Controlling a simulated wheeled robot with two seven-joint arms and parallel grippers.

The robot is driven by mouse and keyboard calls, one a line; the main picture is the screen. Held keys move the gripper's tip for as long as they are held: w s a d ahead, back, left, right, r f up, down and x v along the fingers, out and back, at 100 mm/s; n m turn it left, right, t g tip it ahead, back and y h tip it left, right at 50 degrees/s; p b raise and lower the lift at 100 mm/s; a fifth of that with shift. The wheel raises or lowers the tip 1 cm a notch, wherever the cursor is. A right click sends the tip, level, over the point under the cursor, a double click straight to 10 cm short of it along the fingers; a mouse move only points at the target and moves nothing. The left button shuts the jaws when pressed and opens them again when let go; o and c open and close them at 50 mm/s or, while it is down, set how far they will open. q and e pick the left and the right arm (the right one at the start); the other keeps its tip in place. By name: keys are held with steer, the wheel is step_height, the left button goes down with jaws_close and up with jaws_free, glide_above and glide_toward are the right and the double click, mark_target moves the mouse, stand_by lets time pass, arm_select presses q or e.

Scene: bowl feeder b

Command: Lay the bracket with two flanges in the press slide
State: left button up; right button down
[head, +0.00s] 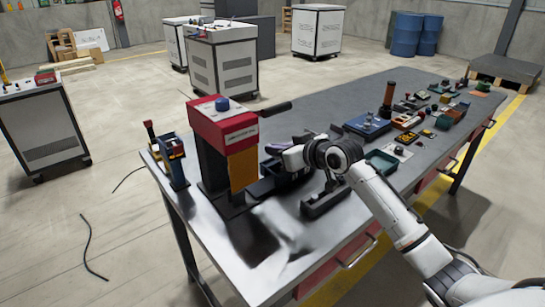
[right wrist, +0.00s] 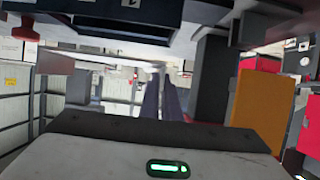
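The press (head: 225,140) stands on the near left of the workbench, with a red head, a blue knob and an orange front plate. It also shows at the right of the right wrist view, with its orange plate (right wrist: 262,100). My right gripper (head: 277,148) is just right of the press, pointing towards it. Its two bluish fingers (right wrist: 162,105) lie close together in the right wrist view; I see nothing clearly held, and the gap is too unclear to judge. I cannot make out the two-flange bracket or clearly identify the slide. My left gripper is not in view.
A black bin (head: 287,178) lies beneath my right gripper, and a long dark holder (head: 325,201) is right of it. A small blue-and-yellow stand (head: 170,160) is left of the press. Trays and small parts crowd the far bench. The near bench corner (head: 275,245) is clear.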

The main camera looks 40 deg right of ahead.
steer(key=shift+w+a, duration=0.1)
steer(key=shift+w, duration=0.6)
steer(key=shift+f, duration=1.75)
steer(key=shift+s+f, duration=0.1)
steer(key=shift+f, duration=0.5)
steer(key=c, duration=2)
jaws_free()
steer(key=shift+r, duration=0.1)
